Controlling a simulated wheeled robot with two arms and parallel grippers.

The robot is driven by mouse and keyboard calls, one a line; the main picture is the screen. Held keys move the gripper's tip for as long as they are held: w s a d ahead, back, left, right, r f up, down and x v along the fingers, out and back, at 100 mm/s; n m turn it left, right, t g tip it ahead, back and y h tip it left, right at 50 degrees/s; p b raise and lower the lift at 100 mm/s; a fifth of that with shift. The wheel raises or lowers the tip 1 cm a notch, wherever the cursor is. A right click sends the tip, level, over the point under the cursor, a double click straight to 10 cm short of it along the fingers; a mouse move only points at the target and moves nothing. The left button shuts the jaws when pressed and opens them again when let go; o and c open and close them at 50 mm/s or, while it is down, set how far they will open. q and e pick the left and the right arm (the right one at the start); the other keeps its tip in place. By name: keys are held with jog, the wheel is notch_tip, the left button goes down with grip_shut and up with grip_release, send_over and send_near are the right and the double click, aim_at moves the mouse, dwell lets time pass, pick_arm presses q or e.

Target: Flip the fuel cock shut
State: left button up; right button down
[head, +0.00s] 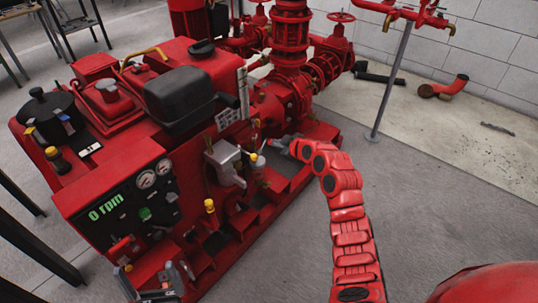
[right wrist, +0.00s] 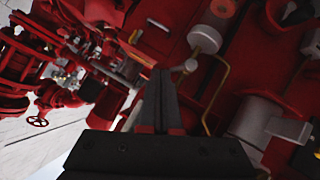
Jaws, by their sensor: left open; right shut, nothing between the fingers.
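My right gripper (head: 272,143) is shut and empty at the side of the red pumpset. In the right wrist view its closed fingers (right wrist: 161,76) point at the engine side. A small pale part with a yellowish end (head: 257,160) sits just left of and below the right fingertips; I cannot tell for sure that it is the fuel cock, or its lever position. In the right wrist view a small pale knob (right wrist: 190,65) is close to the right of the fingertips; contact is unclear. My left gripper (head: 153,279) is open and empty below the control panel.
A grey unit (head: 224,158) and thin brass pipe (right wrist: 216,92) are close to the right gripper. The control panel (head: 130,210) reads 0 rpm. Red pump pipework (head: 290,45) rises behind. The floor (head: 430,190) to the right is clear.

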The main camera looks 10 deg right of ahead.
jog(key=d+f+m+g+y+b, duration=0.1)
jog(key=b, duration=0.1)
jog(key=w+d+f+m+g+y+b, duration=0.1)
jog(key=m+y+b, duration=0.1)
jog(key=shift+w+f+g, duration=0.1)
jog(key=shift+w+g, duration=0.15)
jog(key=shift+g, duration=0.05)
jog(key=shift+s+a+f+p, duration=0.35)
jog(key=shift+s+a, duration=0.1)
jog(key=shift+a, duration=0.1)
dwell(0.4)
